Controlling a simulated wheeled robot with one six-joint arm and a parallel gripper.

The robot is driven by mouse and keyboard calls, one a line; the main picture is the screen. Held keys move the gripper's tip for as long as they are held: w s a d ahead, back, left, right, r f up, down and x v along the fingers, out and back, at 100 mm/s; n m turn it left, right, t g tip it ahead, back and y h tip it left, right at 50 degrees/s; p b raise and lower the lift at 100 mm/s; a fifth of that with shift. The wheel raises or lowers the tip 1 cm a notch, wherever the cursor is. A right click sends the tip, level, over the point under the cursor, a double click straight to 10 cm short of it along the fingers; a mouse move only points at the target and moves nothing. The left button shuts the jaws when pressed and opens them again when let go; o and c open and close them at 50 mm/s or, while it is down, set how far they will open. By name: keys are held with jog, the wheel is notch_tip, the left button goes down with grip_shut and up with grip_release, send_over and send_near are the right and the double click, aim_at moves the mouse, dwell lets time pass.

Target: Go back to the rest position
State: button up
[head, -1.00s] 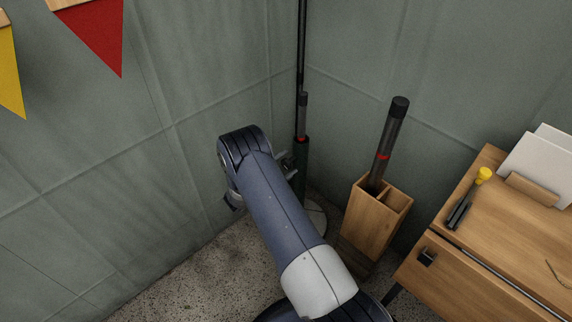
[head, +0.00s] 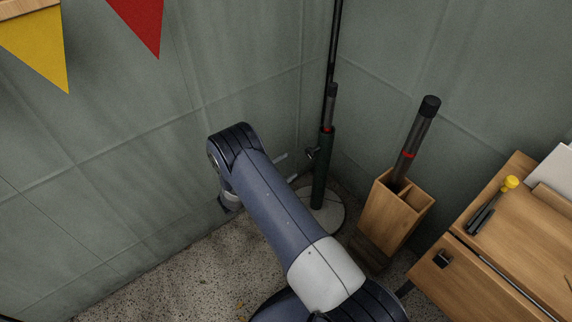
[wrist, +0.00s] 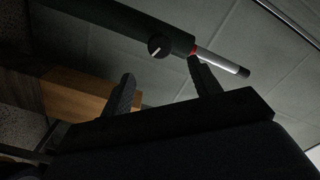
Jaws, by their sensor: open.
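My gripper (wrist: 162,88) is open in the wrist view, its two dark fingers spread wide with nothing held between them. Beyond the fingers, in that view, lies a dark pole with a round knob (wrist: 158,46) and a silver-tipped rod (wrist: 222,62). In the head view my bent arm fills the lower middle, and my gripper is mostly hidden behind the arm. The green stand pole (head: 322,172) stands just right of the arm, with a gap in the picture between them.
A wooden box (head: 392,218) holds an upright dark rod (head: 416,140) with a red band. A wooden desk (head: 500,240) at the right carries a yellow-topped tool (head: 492,204). Grey walls (head: 240,60) meet in the corner behind. Speckled floor (head: 190,270) is clear at lower left.

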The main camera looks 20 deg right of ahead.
aim_at(308, 154)
jog(key=shift+d, duration=0.1)
jog(key=b+x, duration=0.2)
jog(key=x, duration=0.8)
jog(key=shift+w+d, duration=0.2)
jog(key=shift+d, duration=0.15)
jog(key=shift+m, duration=0.3)
